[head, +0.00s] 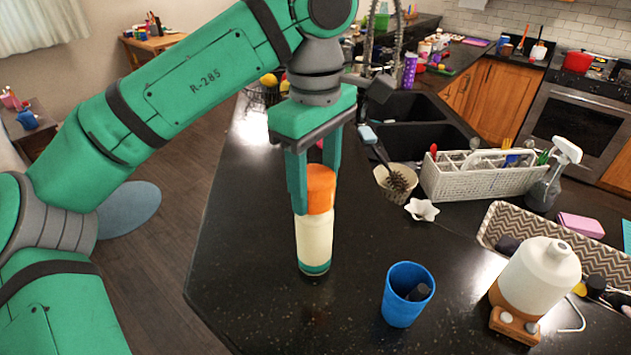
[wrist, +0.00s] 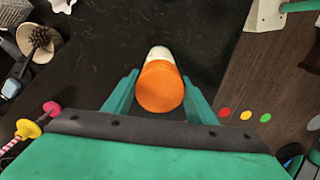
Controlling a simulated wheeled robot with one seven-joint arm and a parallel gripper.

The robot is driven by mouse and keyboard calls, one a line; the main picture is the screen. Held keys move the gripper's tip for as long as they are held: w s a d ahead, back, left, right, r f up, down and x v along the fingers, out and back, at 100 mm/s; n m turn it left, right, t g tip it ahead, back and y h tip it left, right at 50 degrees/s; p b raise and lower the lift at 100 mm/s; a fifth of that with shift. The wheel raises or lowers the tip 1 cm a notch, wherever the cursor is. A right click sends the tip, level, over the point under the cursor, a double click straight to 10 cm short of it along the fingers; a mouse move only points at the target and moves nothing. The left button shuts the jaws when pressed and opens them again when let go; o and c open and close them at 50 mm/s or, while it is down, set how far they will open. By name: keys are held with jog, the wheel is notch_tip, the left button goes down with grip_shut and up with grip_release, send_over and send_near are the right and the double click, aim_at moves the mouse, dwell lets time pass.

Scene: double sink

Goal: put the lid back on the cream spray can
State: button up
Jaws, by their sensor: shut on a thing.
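The cream spray can (head: 314,240) stands upright on the dark counter, with a green band at its base. The orange lid (head: 320,188) sits at the top of the can, in line with it. My gripper (head: 314,205) points down from above and is shut on the orange lid, one finger on each side. In the wrist view the orange lid (wrist: 160,88) lies between the two green fingers, with a bit of the cream can (wrist: 159,54) showing beyond it. I cannot tell whether the lid is fully seated, as the rim is hidden.
A blue cup (head: 400,310) with dark items stands right of the can. A white bottle (head: 545,268), a patterned tray (head: 497,214), a white utensil basket (head: 450,184) and a brush in a holder (head: 382,172) are further right. The counter's left edge is near.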

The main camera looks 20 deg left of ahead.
dwell(0.3)
jog(key=o, duration=1.6)
jog(key=shift+r, duration=3.5)
grip_shut()
jog(key=shift+f, duration=0.15)
jog(key=shift+f, duration=0.35)
